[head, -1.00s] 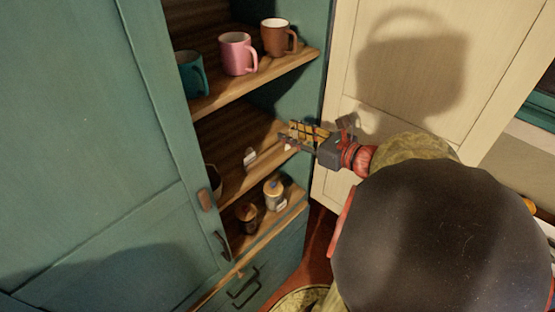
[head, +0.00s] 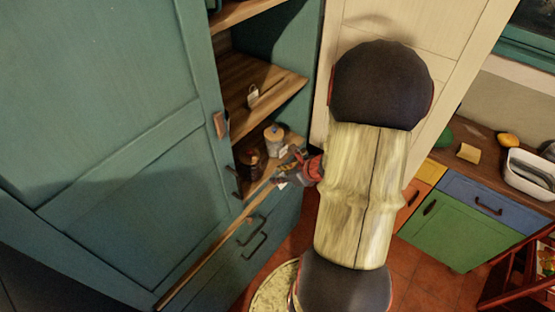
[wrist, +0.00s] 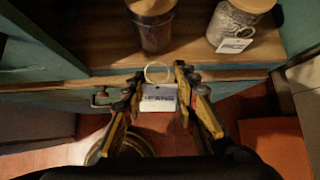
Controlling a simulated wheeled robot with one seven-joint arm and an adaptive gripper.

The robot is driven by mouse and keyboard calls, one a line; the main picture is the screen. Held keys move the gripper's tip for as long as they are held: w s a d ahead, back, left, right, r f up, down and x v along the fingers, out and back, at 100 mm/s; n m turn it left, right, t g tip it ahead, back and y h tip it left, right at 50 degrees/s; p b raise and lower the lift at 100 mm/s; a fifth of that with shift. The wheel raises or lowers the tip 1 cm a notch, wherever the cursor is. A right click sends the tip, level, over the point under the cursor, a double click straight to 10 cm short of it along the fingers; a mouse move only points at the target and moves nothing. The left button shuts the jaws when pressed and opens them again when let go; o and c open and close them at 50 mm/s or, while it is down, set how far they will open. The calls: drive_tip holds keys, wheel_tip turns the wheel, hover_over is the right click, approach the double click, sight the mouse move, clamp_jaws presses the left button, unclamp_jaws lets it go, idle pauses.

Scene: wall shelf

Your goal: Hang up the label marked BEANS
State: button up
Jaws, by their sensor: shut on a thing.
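My gripper (head: 291,166) is low in front of the bottom shelf of the open cupboard. In the wrist view my gripper (wrist: 160,84) is shut on a small white label (wrist: 158,98) with a pale ring (wrist: 157,72) at its top. The readable letters look like "EANS"; the left end of the word is covered by a finger. The label also shows as a white patch under the gripper in the head view (head: 281,184). The ring lies just in front of the shelf edge in the picture; I cannot tell whether it touches anything.
A dark brown jar (wrist: 155,30) and a grey jar (wrist: 230,25) with a white tag (wrist: 235,43) stand on the bottom shelf. Another white tag (head: 253,96) is on the shelf above. Drawers with dark handles (head: 254,245) lie below. The cream door (head: 465,40) stands right.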

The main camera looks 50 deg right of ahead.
drive_tip(key=shift+s+a+f, duration=0.25)
drive_tip(key=shift+a+f, duration=0.1)
drive_tip(key=shift+f, duration=0.4)
drive_tip(key=shift+b, duration=0.5)
drive_tip(key=shift+w+b, duration=0.3)
drive_tip(key=shift+w, duration=1.8)
drive_tip(key=shift+w+a, duration=0.1)
drive_tip(key=shift+w, duration=0.45)
drive_tip(key=shift+w, duration=0.1)
drive_tip(key=shift+w+f+b, duration=0.1)
drive_tip(key=shift+w+b, duration=0.2)
drive_tip(key=shift+w, duration=0.1)
